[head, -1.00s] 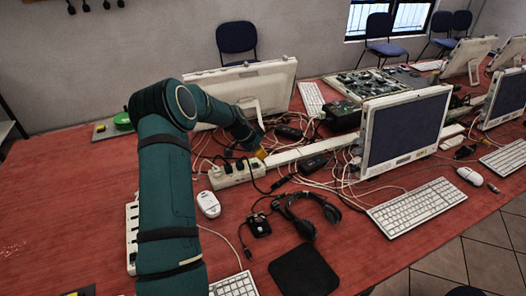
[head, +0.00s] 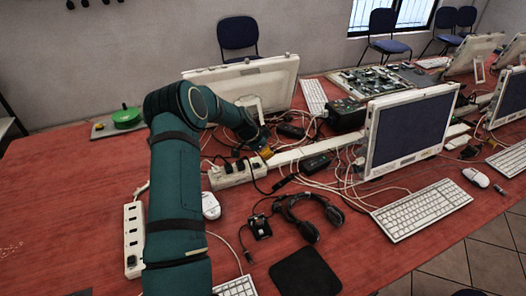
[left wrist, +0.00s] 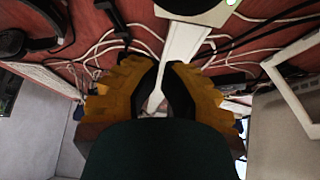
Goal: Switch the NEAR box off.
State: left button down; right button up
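I cannot tell for sure which thing is the NEAR box. A longer white strip (head: 131,257) lies left of my arm. A small dark box (head: 314,165) lies right of my gripper beside the pale rail. My left gripper (head: 265,152) is low over the rail's left end; contact cannot be told. In the left wrist view its yellow, black-padded fingers (left wrist: 162,64) nearly meet with nothing visible held, a white rail (left wrist: 182,42) beneath. My right gripper is not in view.
Loose cables surround the gripper. A monitor (head: 275,85) stands behind it and another (head: 405,132) to the right. A headset (head: 309,232), black pad (head: 304,273) and keyboard (head: 421,208) lie nearer.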

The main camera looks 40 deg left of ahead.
aim_at(264, 166)
pick_arm(q)
jog(key=x, duration=0.6)
jog(key=shift+w+f+b, duration=0.1)
jog(key=shift+f+b, duration=0.2)
jog(key=shift+b, duration=0.05)
jog(key=s, duration=0.1)
jog(key=s+a+r, duration=0.1)
jog(key=s, duration=0.1)
jog(key=shift+a, duration=0.25)
jog(key=shift+s+a, duration=0.15)
jog(key=shift+s, duration=0.1)
